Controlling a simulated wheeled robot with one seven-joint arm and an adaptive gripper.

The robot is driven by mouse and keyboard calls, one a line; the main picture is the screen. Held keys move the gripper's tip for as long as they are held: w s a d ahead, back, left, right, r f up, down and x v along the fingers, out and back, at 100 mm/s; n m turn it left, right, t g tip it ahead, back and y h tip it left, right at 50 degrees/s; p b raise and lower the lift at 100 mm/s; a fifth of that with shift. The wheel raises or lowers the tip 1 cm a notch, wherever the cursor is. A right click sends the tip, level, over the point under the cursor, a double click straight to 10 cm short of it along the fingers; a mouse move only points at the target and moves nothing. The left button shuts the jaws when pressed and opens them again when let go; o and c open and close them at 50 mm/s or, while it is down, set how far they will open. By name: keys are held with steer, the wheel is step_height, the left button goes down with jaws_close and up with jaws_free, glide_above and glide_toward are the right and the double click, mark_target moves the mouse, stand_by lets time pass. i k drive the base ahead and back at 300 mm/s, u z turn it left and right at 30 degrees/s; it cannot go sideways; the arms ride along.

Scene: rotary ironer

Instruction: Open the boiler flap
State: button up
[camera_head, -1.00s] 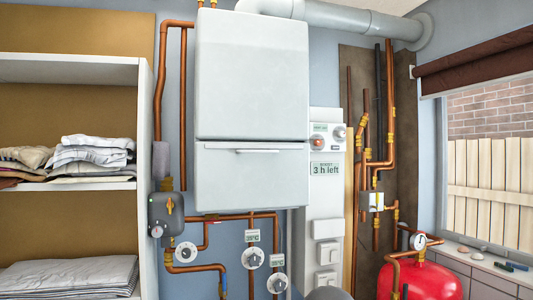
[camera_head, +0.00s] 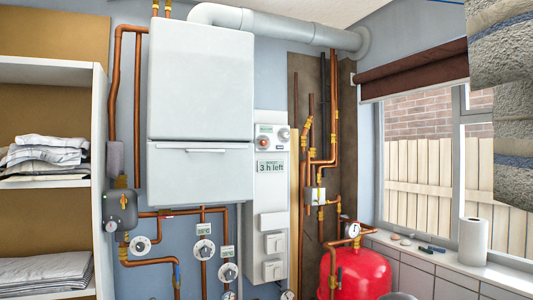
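The boiler (camera_head: 201,82) is a large white box on the blue wall, left of the picture's middle. Its flap (camera_head: 201,178) is the lower front panel, below a dark seam. The flap lies flush with the front and looks closed. A light horizontal handle (camera_head: 205,151) runs along the flap's upper edge. My gripper is not in view, so its distance from the flap and its state do not show.
Copper pipes with several valves and dials (camera_head: 204,249) hang below the boiler. A shelf with folded laundry (camera_head: 46,272) stands at left. A red tank (camera_head: 357,273) stands at lower right by the sill with a paper roll (camera_head: 474,241). Grey striped cloth (camera_head: 514,120) hangs upper right.

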mark_target(178, 172)
steer(key=z, duration=0.25)
steer(key=i, duration=0.85)
